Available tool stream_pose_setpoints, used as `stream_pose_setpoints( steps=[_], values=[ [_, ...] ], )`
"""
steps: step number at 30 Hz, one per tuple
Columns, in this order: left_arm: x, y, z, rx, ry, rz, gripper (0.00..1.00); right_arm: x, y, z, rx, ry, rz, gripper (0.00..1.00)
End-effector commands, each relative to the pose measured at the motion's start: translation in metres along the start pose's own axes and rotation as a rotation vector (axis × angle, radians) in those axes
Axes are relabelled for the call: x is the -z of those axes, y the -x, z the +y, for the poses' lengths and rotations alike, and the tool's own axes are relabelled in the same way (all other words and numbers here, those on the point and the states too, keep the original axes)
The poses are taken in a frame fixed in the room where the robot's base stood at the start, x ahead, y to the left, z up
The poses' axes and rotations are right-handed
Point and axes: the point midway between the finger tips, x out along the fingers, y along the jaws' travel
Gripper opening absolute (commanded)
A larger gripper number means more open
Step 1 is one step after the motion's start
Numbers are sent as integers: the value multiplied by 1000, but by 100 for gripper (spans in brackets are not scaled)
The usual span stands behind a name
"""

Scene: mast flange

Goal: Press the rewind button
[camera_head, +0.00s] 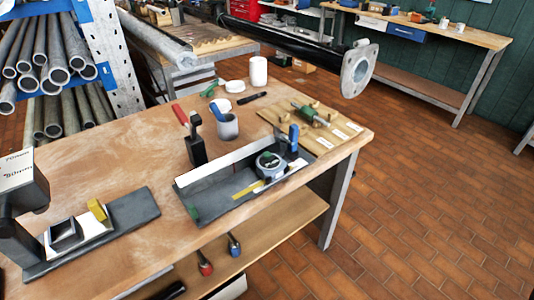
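A round grey and black device (270,163) with a little green on its face, which looks like a tape measure, sits in a dark grey tray (215,207) on the wooden workbench (110,130). A short yellow strip (248,190) lies in the tray just beside its lower left side. I cannot make out which part of the device, if any, is a rewind button. Neither of my grippers shows in this view.
A blue-handled item (293,138) stands close behind the device. A grey cup (228,127), a black block with a red-handled tool (195,150) and a board with a green screwdriver (310,115) stand nearby.

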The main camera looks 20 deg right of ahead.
Motion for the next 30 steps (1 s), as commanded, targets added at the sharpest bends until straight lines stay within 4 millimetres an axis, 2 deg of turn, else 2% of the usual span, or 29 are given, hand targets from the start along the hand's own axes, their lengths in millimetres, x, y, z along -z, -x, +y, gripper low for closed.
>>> stream_pose_setpoints(
  steps=[2,19,30],
  values=[
    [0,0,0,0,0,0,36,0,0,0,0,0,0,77],
    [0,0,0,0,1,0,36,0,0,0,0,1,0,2],
    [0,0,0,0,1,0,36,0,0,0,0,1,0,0]
  ],
)
